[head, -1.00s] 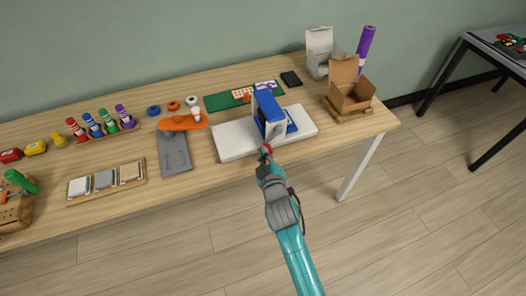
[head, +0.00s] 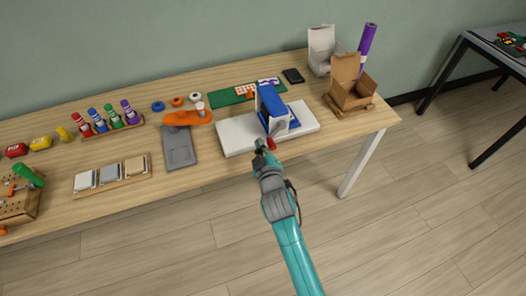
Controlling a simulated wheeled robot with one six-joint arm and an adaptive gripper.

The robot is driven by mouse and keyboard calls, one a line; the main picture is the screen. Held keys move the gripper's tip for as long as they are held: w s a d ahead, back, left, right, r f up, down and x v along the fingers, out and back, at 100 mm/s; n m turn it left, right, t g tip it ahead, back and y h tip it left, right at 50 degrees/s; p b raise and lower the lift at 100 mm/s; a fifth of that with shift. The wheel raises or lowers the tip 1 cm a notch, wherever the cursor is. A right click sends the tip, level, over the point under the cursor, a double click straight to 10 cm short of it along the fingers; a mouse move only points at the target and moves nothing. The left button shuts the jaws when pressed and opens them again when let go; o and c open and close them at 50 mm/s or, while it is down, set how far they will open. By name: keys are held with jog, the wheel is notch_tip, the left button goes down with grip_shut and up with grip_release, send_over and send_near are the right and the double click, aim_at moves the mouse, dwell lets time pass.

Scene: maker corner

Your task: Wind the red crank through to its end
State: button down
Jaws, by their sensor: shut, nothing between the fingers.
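The crank's red knob (head: 271,143) shows at the front of a blue and white machine (head: 271,100). A grey crank arm (head: 279,127) rises from the knob towards the machine's front face. The machine stands on a white base (head: 236,134) near the table's front edge. My gripper (head: 262,147) is shut and empty, just left of the red knob. It looks close to the knob, but I cannot tell whether they touch. The fingertips are small and partly hidden by my wrist.
A grey tray (head: 179,149) lies left of the base, with an orange tool (head: 187,118) behind it. An open cardboard box (head: 352,93) stands to the right. A black phone-like item (head: 293,76) lies behind the machine. The floor in front of the table is clear.

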jog(key=v, duration=1)
jog(key=shift+a+r, duration=0.25)
jog(key=shift+a, duration=0.1)
jog(key=shift+s, duration=0.2)
jog(key=s+d+f+m, duration=0.25)
jog(key=s+d, duration=0.25)
jog(key=s, duration=0.4)
jog(key=s+d+f+m, duration=0.1)
jog(key=s+d+f, duration=0.35)
jog(key=s, duration=0.45)
jog(key=s+d+r+m+h, duration=0.1)
jog(key=s+d+r+m, duration=0.2)
jog(key=s, duration=0.7)
jog(key=s+d+r+m+g+h, duration=0.1)
jog(key=s+d+r+m, duration=0.2)
jog(key=s, duration=0.8)
jog(key=shift+s+d+r+h, duration=0.25)
jog(key=shift+s+r+h, duration=0.15)
jog(key=shift+r, duration=0.25)
